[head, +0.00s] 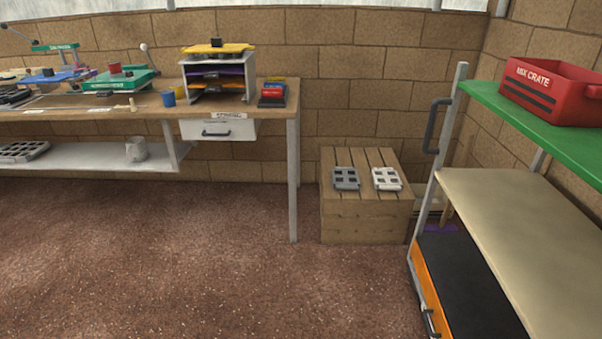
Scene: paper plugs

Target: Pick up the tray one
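Two small trays with square openings lie side by side on a slatted wooden crate. One is a grey tray (346,179) on the left; the other is a white tray (386,179) on the right. They lie flat and a little apart. Another dark grey tray (24,151) with several openings lies on the lower shelf of the workbench at the far left. No readable label shows which of them is tray one. Neither of my grippers is in view.
The wooden crate (364,222) stands on the floor between the workbench (150,108) and a shelf cart with a green top (520,110). The cart carries a red crate (552,92). A bench leg (293,185) stands left of the wooden crate. The brown floor (200,260) in front is clear.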

